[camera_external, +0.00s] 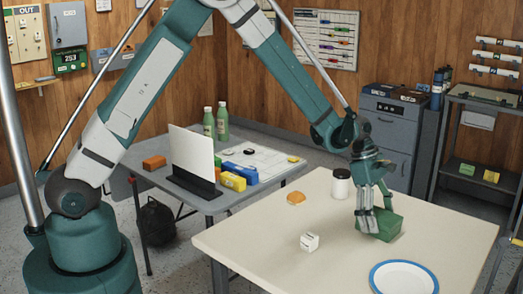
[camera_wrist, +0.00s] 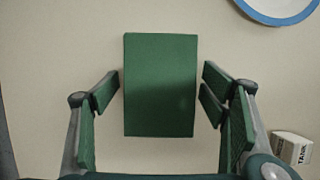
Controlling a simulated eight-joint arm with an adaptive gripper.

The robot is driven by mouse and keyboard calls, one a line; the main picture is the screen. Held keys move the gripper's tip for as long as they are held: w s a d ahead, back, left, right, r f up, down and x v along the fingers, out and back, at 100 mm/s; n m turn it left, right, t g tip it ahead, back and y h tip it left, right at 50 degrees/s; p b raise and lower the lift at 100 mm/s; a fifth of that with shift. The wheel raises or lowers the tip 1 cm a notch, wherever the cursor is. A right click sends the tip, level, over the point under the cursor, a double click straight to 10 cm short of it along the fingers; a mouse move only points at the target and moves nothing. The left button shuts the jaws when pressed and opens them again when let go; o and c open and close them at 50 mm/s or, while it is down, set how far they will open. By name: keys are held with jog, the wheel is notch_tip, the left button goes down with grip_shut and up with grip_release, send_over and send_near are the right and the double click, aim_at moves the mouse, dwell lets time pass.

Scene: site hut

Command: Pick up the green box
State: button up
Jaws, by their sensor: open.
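The green box (camera_external: 385,226) sits on the cream table near its right part, partly hidden by my gripper in the external view. In the wrist view the green box (camera_wrist: 160,85) lies between my two fingers, its top face towards the camera. My gripper (camera_external: 368,208) points down at the box, with its fingers low beside it. In the wrist view my gripper (camera_wrist: 160,90) is open, one finger on each side of the box. A strip of table shows between each finger and the box, so neither seems to touch it.
On the same table (camera_external: 245,235) are a white block (camera_external: 310,242), an orange item (camera_external: 296,198), a white jar with a dark lid (camera_external: 341,184) and a blue-rimmed plate (camera_external: 403,278). Behind stands a grey table (camera_external: 150,183) with bottles and boxes. The table's left front is clear.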

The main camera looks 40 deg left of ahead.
aim_at(380, 215)
jog(key=shift+c, duration=0.2)
jog(key=c, duration=1.1)
jog(key=shift+r, duration=0.1)
jog(key=shift+r+p, duration=1.25)
jog(key=shift+r, duration=3.9)
